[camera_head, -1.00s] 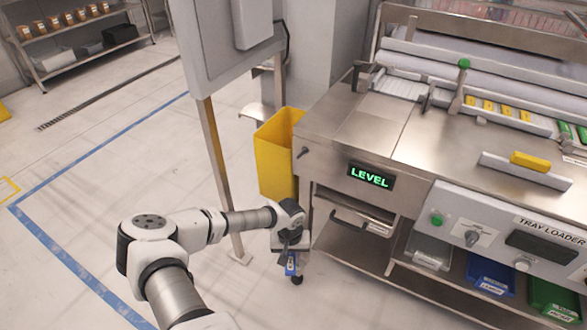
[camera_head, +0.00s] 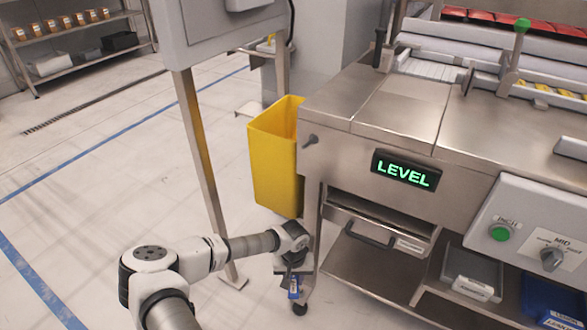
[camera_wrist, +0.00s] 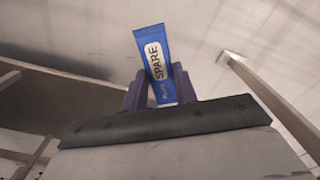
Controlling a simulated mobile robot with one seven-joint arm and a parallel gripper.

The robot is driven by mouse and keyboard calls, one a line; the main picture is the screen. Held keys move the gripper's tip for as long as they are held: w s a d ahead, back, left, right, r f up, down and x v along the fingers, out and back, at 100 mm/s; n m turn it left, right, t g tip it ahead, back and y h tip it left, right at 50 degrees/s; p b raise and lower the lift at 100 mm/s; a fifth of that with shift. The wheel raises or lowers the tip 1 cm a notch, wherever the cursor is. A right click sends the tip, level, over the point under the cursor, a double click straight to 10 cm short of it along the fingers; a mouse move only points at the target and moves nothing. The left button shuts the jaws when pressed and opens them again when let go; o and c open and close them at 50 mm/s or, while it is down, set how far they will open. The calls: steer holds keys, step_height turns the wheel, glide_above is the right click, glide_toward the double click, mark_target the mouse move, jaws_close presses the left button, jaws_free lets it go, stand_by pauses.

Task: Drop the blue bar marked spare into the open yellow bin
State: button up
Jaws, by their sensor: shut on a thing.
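The blue bar (camera_wrist: 155,68) carries a white label reading SPARE in the wrist view. My gripper (camera_wrist: 158,92) is shut on it, and the bar sticks out beyond the fingers. In the head view my gripper (camera_head: 294,275) is low in front of the machine's left leg, with the blue bar (camera_head: 293,290) hanging below it. The open yellow bin (camera_head: 276,168) stands upright behind my gripper, at the machine's left side. Its open top is higher in the picture than my gripper. The inside bottom of the bin is hidden.
A steel machine (camera_head: 400,120) with a lit LEVEL display (camera_head: 404,170) fills the right side. A metal post (camera_head: 205,170) of a grey cabinet (camera_head: 215,35) stands left of the bin. A shelf rack (camera_head: 80,45) is far back left. The floor at left is clear.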

stand_by(0.3)
steer(key=r, duration=0.1)
steer(key=s+r, duration=0.1)
steer(key=r, duration=0.1)
steer(key=s+r, duration=0.1)
steer(key=shift+s+r, duration=0.2)
steer(key=shift+r, duration=0.1)
